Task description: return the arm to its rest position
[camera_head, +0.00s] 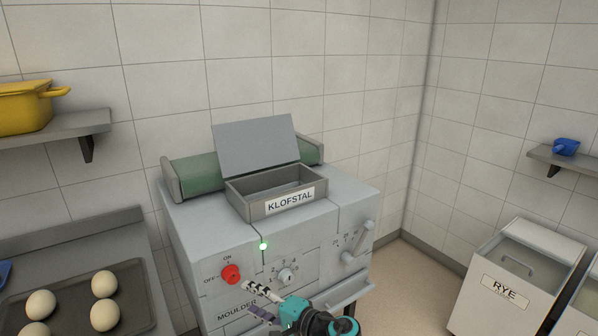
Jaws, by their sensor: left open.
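My left gripper (254,299) is at the lower middle, in front of the moulder (210,250). Its jaws are open, with nothing between them, and point left towards the machine's front panel. I cannot tell whether it touches the panel. My turquoise and black left wrist shows at the bottom edge; the rest of that arm is out of view. My right gripper is not in view.
The moulder has a red knob (231,273), a lit green lamp (263,246) and a lidded box (275,199) on top. A tray (140,296) with dough balls is at left. Shelves (60,132) hang on the walls. A RYE bin (500,292) stands right, beyond open floor.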

